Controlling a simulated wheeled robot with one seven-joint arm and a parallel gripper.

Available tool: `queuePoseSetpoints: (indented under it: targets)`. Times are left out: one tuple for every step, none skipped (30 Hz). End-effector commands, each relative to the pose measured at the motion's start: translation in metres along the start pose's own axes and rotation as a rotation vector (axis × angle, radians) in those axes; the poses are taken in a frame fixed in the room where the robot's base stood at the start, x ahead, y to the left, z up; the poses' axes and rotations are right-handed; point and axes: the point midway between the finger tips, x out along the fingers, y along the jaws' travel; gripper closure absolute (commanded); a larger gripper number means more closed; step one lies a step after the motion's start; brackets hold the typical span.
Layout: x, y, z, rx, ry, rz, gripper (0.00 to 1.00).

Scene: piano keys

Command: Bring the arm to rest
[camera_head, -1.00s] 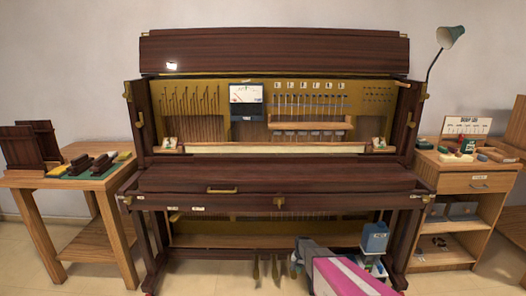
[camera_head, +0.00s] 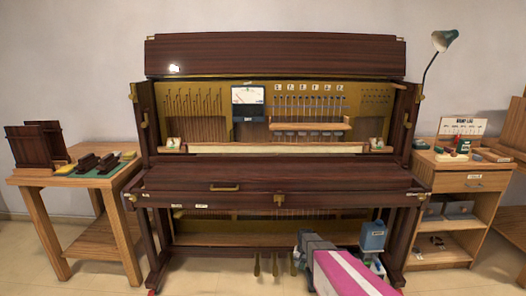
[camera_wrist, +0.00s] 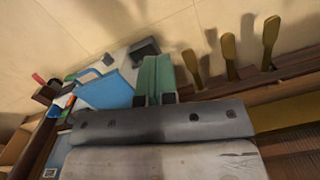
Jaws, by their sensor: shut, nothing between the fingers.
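My arm, with a grey wrist part and a pink and white link, shows at the lower right of the head view, low in front of the piano (camera_head: 285,178). In the head view the fingers are not clear.
A blue box (camera_head: 373,237) stands beside my arm and also shows in the wrist view (camera_wrist: 105,92). Brass pedals (camera_head: 275,265) hang left of my arm. A wooden table (camera_head: 75,180) stands at left, a cabinet (camera_head: 470,185) at right. Floor at lower left is clear.

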Motion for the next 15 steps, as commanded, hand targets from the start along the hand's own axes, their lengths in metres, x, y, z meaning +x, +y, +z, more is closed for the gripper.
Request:
queuePoseSetpoints:
  targets:
    - [-0.021, 0.004, 0.018, -0.015, 0.006, 0.000, 1.00]
    - [-0.032, 0.005, 0.027, -0.026, 0.009, 0.000, 1.00]
    - [-0.047, 0.007, 0.038, -0.042, 0.014, 0.001, 1.00]
    - [-0.060, 0.009, 0.048, -0.055, 0.019, 0.001, 1.00]
    - [-0.074, 0.011, 0.060, -0.070, 0.022, 0.001, 1.00]
    - [-0.093, 0.015, 0.076, -0.091, 0.028, 0.002, 1.00]
    - [-0.107, 0.017, 0.089, -0.108, 0.033, 0.003, 1.00]
    - [-0.121, 0.020, 0.102, -0.125, 0.038, 0.004, 1.00]
    - [-0.139, 0.023, 0.118, -0.147, 0.044, 0.006, 1.00]
    - [-0.150, 0.026, 0.129, -0.162, 0.047, 0.007, 1.00]
    - [-0.161, 0.028, 0.140, -0.177, 0.052, 0.008, 1.00]
    - [-0.174, 0.031, 0.153, -0.195, 0.057, 0.010, 1.00]
    - [-0.182, 0.033, 0.162, -0.208, 0.060, 0.011, 1.00]
    - [-0.190, 0.035, 0.171, -0.220, 0.063, 0.012, 1.00]
    - [-0.199, 0.037, 0.180, -0.233, 0.066, 0.013, 1.00]
